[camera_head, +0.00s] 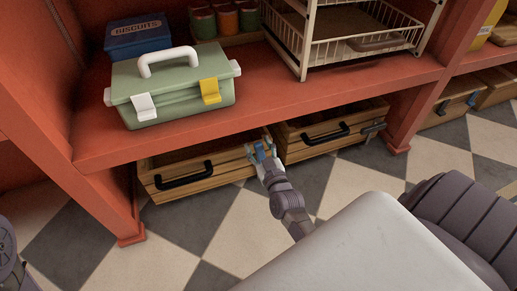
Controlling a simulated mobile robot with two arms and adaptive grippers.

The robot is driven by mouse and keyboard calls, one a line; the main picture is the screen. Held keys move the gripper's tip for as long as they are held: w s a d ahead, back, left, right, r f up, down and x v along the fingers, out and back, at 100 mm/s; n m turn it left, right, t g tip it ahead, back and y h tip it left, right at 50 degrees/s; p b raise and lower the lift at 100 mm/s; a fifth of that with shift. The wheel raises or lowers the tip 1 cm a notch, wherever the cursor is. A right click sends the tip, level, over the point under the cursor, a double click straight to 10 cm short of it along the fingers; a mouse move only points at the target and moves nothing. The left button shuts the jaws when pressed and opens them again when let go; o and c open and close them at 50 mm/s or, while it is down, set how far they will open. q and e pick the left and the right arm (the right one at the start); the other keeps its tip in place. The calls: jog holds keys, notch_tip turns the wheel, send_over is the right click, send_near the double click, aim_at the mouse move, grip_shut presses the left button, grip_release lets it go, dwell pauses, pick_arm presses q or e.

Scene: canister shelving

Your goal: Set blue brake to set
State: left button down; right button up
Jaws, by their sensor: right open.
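A small blue piece (260,152), which looks like the blue brake, sits at the right front corner of the left wooden drawer (215,177). My right gripper (262,155) is open and right at this piece, its fingers seeming to lie on either side. Whether they touch it is too small to tell. The gripper partly hides the piece, so its position cannot be read. My left gripper is not in view.
A middle wooden drawer (310,150) with a black handle and a grey lever (373,129) stands beside it. The red shelf (270,90) hangs low above, carrying a green toolbox (180,108), a blue biscuit tin (137,40) and a wire rack (350,45). Checkered floor (150,262) is clear in front.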

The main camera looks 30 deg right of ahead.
grip_shut()
dwell(0.3)
dwell(0.3)
